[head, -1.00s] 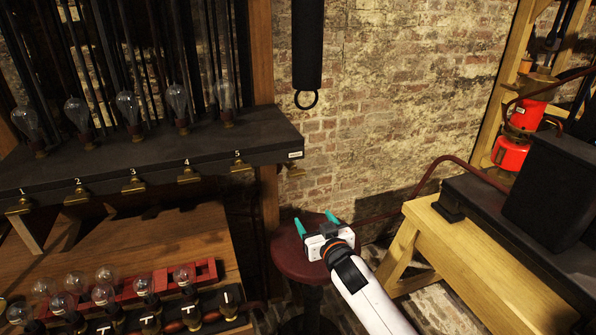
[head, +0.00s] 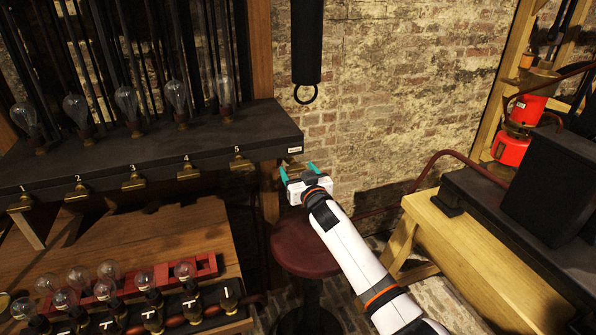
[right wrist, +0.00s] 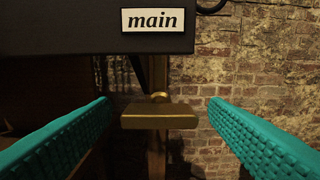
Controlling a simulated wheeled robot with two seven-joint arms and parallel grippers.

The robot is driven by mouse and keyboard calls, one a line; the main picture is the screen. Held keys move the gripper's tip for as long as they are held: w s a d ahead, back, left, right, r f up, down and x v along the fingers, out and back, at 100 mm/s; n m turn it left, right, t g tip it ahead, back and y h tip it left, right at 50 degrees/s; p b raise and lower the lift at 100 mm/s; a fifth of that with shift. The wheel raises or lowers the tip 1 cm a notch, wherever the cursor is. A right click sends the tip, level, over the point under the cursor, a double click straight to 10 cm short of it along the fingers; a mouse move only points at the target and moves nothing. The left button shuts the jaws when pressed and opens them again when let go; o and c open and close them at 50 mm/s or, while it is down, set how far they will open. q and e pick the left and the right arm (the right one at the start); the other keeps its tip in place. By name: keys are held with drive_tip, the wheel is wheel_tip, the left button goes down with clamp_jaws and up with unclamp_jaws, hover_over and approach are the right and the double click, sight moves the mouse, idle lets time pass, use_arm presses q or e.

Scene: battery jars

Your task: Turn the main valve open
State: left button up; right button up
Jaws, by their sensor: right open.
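The main valve (right wrist: 159,117) is a brass handle with a flat bar and a small round knob behind it. It hangs under the dark shelf end bearing a white "main" label (right wrist: 158,20); the label also shows in the head view (head: 295,150). In the right wrist view the bar lies level across the picture. My right gripper (head: 297,171) is open, with its teal fingers on either side of the handle and not touching it. In the head view the gripper largely hides the valve. My left gripper is not in view.
The dark shelf (head: 150,150) carries several glass bulbs and numbered brass valves along its front. A round red stool (head: 305,248) stands below my right arm. A wooden bench (head: 490,270) with black boxes is at the right. A black cylinder (head: 306,45) hangs above.

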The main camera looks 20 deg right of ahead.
drive_tip(key=shift+w, duration=0.3)
drive_tip(key=shift+c, duration=0.6)
drive_tip(key=c, duration=0.9)
